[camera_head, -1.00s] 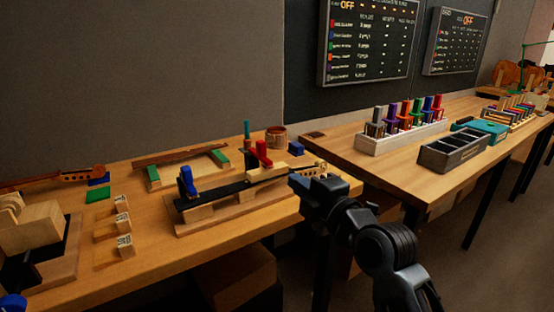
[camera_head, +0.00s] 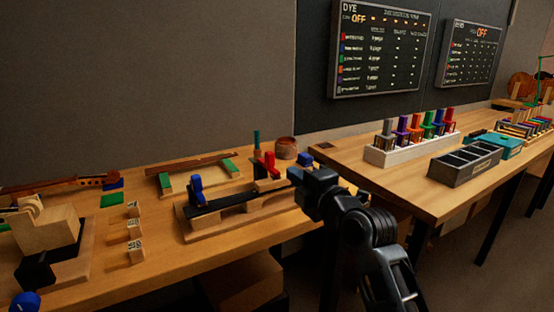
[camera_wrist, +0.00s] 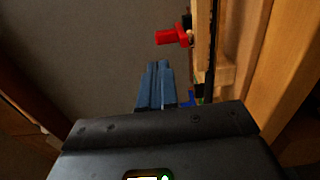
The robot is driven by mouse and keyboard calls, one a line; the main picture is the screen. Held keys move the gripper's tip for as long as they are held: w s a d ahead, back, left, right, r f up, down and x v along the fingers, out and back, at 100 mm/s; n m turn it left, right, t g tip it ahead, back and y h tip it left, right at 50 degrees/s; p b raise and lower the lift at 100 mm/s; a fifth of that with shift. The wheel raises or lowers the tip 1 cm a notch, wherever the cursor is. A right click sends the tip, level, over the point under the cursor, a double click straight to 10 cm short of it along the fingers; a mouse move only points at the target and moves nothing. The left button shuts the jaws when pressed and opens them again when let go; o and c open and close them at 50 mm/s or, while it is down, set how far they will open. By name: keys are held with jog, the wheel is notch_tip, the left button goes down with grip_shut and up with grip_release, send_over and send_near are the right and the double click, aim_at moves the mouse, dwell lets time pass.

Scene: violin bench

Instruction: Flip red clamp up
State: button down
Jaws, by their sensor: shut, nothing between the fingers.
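The red clamp (camera_head: 269,165) sits towards the right end of the wooden fixture (camera_head: 212,226), with its red part standing up from the fixture in the head view. It also shows in the wrist view (camera_wrist: 172,37), where its red end juts left from the wood. A blue clamp (camera_head: 196,190) stands towards the fixture's left end. My gripper (camera_head: 294,175) is in front of the fixture's right end. Its blue-grey fingers (camera_wrist: 157,68) are together and empty in the wrist view, apart from the red clamp, which is beyond their tips.
Several small marked wooden blocks (camera_head: 133,228) stand left of the fixture. A round brown pot (camera_head: 286,148) and a blue block (camera_head: 304,158) are behind my gripper. A second bench at right holds a dark compartment box (camera_head: 465,166) and a white rack (camera_head: 395,154).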

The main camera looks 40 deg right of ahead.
aim_at(271, 156)
jog(key=p+x, duration=0.1)
jog(key=x, duration=0.7)
jog(key=shift+w+d, duration=0.1)
jog(key=shift+w, duration=0.3)
